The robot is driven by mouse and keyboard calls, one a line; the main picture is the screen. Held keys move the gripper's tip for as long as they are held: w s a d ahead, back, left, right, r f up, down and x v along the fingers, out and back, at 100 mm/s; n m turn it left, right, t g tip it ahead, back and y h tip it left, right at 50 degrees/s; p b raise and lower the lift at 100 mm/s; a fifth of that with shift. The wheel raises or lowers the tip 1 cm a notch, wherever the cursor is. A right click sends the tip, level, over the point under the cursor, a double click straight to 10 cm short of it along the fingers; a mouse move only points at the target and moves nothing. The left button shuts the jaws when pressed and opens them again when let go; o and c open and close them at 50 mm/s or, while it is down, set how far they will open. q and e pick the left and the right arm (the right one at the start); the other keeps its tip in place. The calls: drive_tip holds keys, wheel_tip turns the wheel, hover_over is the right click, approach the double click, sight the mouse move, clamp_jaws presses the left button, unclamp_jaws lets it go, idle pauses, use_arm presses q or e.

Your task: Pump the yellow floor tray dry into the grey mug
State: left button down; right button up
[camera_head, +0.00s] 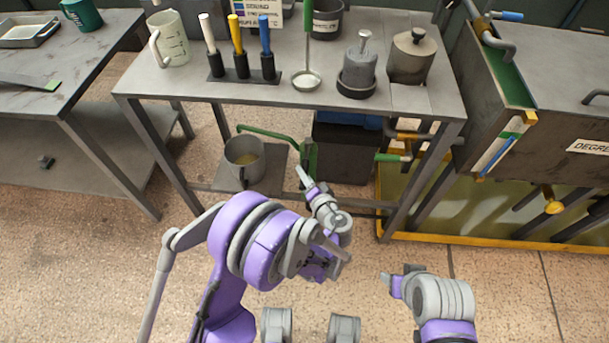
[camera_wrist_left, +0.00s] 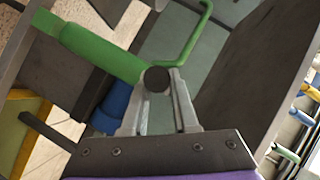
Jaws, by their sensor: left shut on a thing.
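The yellow floor tray (camera_head: 475,240) lies under the degreaser cabinet at the right, with yellowish liquid in it. The grey mug (camera_head: 245,160) stands upright on a dark plate under the middle table, with some yellowish liquid inside. A green pump (camera_head: 309,157) stands beside it, and its thin green spout (camera_head: 265,132) bends toward the mug. My left gripper (camera_head: 303,178) is at the pump. In the left wrist view its fingers (camera_wrist_left: 158,85) are shut on the dark round end of the green pump handle (camera_wrist_left: 100,48). My right gripper (camera_head: 393,281) is low and away; its finger gap is unclear.
The middle table (camera_head: 300,97) carries a jug (camera_head: 168,40), a tool rack (camera_head: 243,75), a ladle and metal pots. Its legs and lower bar frame the pump area. A dark box (camera_head: 345,150) stands behind the pump. Open floor lies at the left.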

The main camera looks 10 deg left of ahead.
sight(305, 167)
use_arm(q)
drive_tip(key=shift+w+r+m+g+h+p, duration=0.1)
drive_tip(key=shift+r+m+g+h+p, duration=0.15)
drive_tip(key=shift+r+g+p, duration=0.65)
drive_tip(key=shift+w+r+m+g+h+p, duration=0.15)
drive_tip(key=shift+r+m+g+p, duration=0.2)
drive_tip(key=shift+r+g+p, duration=0.55)
use_arm(e)
drive_tip(key=shift+s+r, duration=0.1)
drive_tip(key=shift+r, duration=2.2)
use_arm(q)
drive_tip(key=shift+r, duration=0.15)
drive_tip(key=c, duration=0.7)
unclamp_jaws()
drive_tip(key=v, duration=1.1)
drive_tip(key=shift+s+f+p, duration=0.15)
drive_tip(key=shift+f+p, duration=0.05)
drive_tip(key=shift+p, duration=0.2)
use_arm(e)
drive_tip(key=shift+r, duration=0.7)
use_arm(q)
drive_tip(key=shift+a, duration=0.1)
